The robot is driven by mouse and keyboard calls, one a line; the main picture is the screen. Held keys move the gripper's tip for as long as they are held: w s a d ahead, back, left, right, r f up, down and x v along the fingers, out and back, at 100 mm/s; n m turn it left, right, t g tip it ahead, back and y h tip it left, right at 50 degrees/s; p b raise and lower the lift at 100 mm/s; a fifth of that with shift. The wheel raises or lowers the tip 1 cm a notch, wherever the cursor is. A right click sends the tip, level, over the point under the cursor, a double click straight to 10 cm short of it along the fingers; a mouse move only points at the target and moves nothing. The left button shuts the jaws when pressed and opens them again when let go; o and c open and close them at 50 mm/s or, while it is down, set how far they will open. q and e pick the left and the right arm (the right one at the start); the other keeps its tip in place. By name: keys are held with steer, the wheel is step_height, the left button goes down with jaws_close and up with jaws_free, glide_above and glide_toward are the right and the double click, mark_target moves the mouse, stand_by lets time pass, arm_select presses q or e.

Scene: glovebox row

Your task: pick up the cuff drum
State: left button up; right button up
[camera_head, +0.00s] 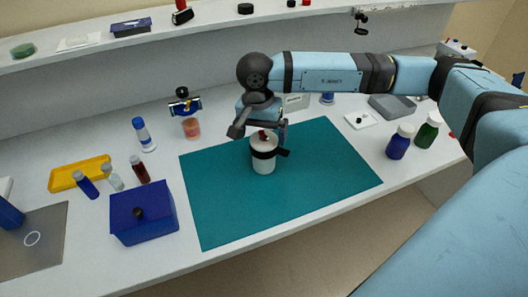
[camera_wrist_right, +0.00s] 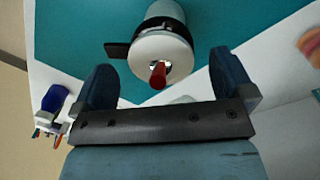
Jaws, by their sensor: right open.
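The cuff drum (camera_head: 264,163) is a white upright cylinder with a black band, a black tab at its right side and a red knob on top. It stands on the teal mat (camera_head: 215,215). My right gripper (camera_head: 260,128) is open just above the drum's top, with its fingers spread to either side of the red knob. In the right wrist view the drum (camera_wrist_right: 163,47) shows its white top and red knob ahead of the open fingers (camera_wrist_right: 162,80). The fingers look apart from the drum body. My left gripper is not in view.
A blue box (camera_head: 145,222) with a black knob stands left of the mat. Small bottles and a yellow tray (camera_head: 80,174) are further left. A blue bottle (camera_head: 399,142) and a green bottle (camera_head: 428,130) stand at the right. The mat around the drum is clear.

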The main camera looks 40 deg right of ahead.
step_height(320, 180, down, 2)
steer(key=shift+f, duration=0.15)
steer(key=c, duration=1.2)
